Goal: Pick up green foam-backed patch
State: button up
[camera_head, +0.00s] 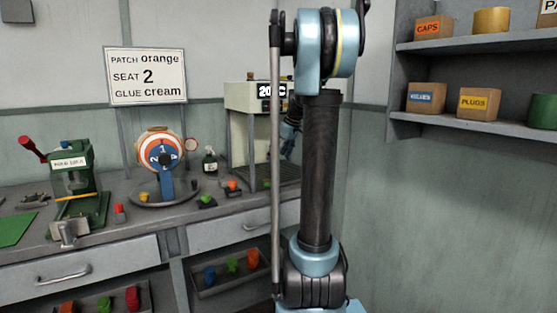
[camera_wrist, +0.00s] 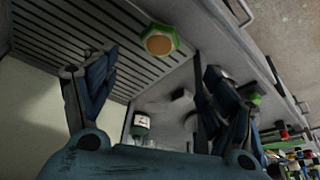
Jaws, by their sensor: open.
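A green piece with a tan round middle (camera_wrist: 160,40) lies at the edge of the slatted platform in the wrist view. It looks like the green foam-backed patch, but I cannot be sure. It is beyond and between my gripper's (camera_wrist: 155,68) spread fingers, apart from both. My gripper is open and empty. In the head view my gripper (camera_head: 289,143) is beside the press, partly hidden by my arm. Another green piece (camera_head: 206,200) sits on a dark block on the bench.
The cream press (camera_head: 246,97) has a slatted base (camera_wrist: 75,40). A small bottle (camera_head: 210,161) stands left of it and also shows in the wrist view (camera_wrist: 140,127). A striped wheel (camera_head: 160,152) and green hand press (camera_head: 72,168) stand farther left.

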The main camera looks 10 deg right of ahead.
aim_at(270, 180)
jog(key=shift+c, duration=0.3)
jog(key=s+d+f+n+g, duration=0.1)
jog(key=s+d+f+n, duration=0.3)
jog(key=d+f+n, duration=0.35)
jog(key=shift+h, duration=0.3)
jog(key=w+a, duration=0.1)
jog(key=a, duration=0.1)
jog(key=w+a, duration=0.2)
jog(key=a, duration=0.1)
jog(key=w+a, duration=0.2)
jog(key=a, duration=0.1)
jog(key=shift+w+f, duration=0.25)
jog(key=shift+w+a, duration=0.75)
jog(key=shift+a, duration=0.3)
jog(key=shift+x, duration=1.2)
jog(key=shift+a+f, duration=0.1)
jog(key=shift+f, duration=0.25)
jog(key=c, duration=0.9)
